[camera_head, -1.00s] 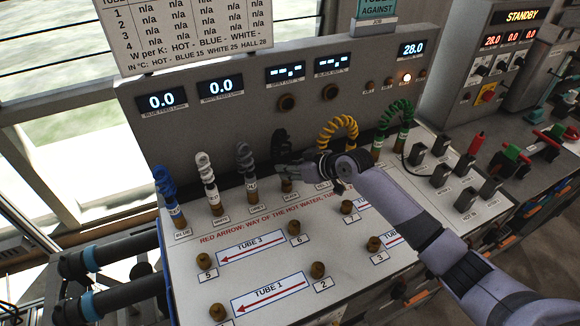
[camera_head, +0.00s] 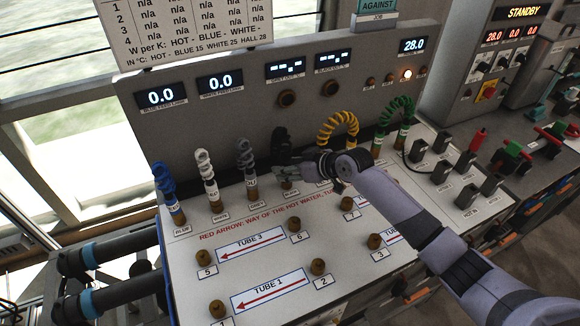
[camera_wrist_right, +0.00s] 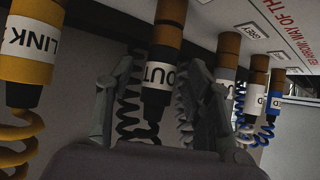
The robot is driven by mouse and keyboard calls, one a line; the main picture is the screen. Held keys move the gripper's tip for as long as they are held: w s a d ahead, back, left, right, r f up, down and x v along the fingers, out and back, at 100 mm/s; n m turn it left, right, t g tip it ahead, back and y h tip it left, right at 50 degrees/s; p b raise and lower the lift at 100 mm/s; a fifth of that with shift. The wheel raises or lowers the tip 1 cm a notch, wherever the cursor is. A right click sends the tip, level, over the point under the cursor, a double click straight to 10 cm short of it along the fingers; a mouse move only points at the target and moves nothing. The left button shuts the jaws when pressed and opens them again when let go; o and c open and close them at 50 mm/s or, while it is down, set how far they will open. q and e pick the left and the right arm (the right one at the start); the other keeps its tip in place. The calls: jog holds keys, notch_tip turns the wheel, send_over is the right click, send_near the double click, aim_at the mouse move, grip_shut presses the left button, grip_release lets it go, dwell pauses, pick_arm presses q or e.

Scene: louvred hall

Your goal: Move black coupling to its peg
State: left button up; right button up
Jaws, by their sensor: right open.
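The black coupling, with a black coiled hose (camera_head: 281,138), stands upright at the back of the bench on the spot labelled BLACK. Its lower part is mostly hidden behind my right gripper (camera_head: 287,173) in the head view. In the right wrist view the black coupling (camera_wrist_right: 160,60), with a white OUT label, sits between the two spread fingers of my open right gripper (camera_wrist_right: 161,72). Whether the fingers touch it, I cannot tell. Brass pegs stand on the bench, among them peg 6 (camera_head: 296,225), peg 5 (camera_head: 203,257) and peg 2 (camera_head: 318,267). My left gripper is not in view.
Grey (camera_head: 248,170), white (camera_head: 210,180) and blue (camera_head: 169,193) couplings stand left of the black one. Yellow (camera_head: 338,125) and green (camera_head: 399,115) coiled hoses are to the right. An upright display panel (camera_head: 240,105) rises behind. Switches (camera_head: 441,174) stand at the right.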

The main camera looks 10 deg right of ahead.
notch_tip(320, 180, up, 6)
jog(key=s+d+p, duration=0.2)
jog(key=p, duration=0.4)
jog(key=shift+s+r+p, duration=0.15)
jog(key=shift+s+p, duration=0.2)
jog(key=shift+p, duration=0.05)
